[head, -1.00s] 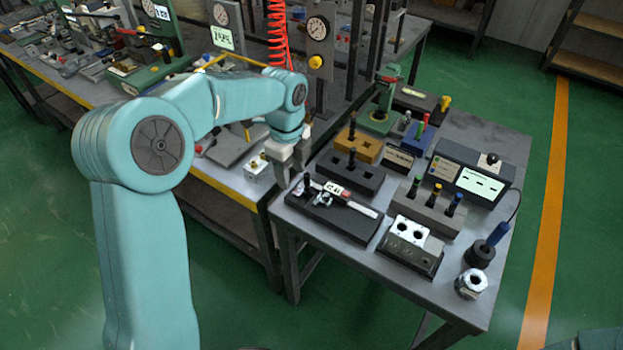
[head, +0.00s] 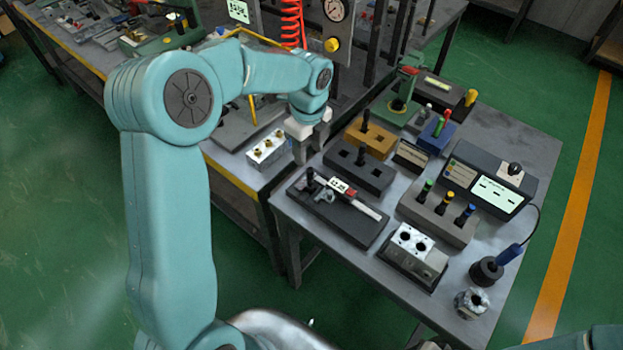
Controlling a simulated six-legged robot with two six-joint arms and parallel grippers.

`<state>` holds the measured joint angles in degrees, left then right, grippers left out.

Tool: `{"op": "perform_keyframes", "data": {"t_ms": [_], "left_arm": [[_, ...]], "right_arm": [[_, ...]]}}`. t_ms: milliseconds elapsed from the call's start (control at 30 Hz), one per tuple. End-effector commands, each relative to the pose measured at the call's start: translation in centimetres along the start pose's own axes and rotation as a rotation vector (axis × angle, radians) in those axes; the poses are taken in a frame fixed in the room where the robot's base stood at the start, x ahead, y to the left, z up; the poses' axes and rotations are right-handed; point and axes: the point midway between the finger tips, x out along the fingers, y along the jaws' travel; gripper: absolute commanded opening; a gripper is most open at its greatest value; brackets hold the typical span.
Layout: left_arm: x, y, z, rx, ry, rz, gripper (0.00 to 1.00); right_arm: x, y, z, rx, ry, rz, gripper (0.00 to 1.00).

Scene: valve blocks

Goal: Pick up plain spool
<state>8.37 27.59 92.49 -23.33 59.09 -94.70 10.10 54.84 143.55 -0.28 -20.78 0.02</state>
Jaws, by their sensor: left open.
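Several dark upright pins stand on the grey table. One with no coloured tip (head: 361,156) stands in a dark block (head: 372,180), and another (head: 365,121) stands in an orange block (head: 381,143). Pins tipped green (head: 425,191), yellow (head: 446,203) and blue (head: 464,216) stand in a grey rack (head: 431,222). I cannot tell for sure which is the plain spool. My left gripper (head: 309,153) is open and empty, pointing down near the table's left edge, left of the dark block. My right gripper is out of view.
A silver valve block (head: 413,240), a metal nut (head: 472,303) and a display box (head: 488,180) stand further right. A block with brass fittings (head: 267,149) sits left.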

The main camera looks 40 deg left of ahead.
Motion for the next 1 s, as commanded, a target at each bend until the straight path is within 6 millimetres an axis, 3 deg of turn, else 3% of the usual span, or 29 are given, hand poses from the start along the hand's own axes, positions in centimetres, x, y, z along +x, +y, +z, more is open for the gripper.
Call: {"op": "perform_keyframes", "data": {"t_ms": [200, 467, 700, 1000], "left_arm": [[4.6, 0.2, 0.0, 0.000, 0.001, 0.003, 0.51], [6.8, -0.1, -0.1, 0.001, 0.001, 0.003, 0.51], [10.6, -0.5, -0.1, -0.001, 0.002, 0.003, 0.51], [11.3, -0.6, -0.1, 0.000, 0.000, -0.001, 0.51]], "right_arm": [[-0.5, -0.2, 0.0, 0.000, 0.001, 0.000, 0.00], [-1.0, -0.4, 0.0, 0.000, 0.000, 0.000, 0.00], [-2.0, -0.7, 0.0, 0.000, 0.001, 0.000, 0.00], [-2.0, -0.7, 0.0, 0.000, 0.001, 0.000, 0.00]]}}
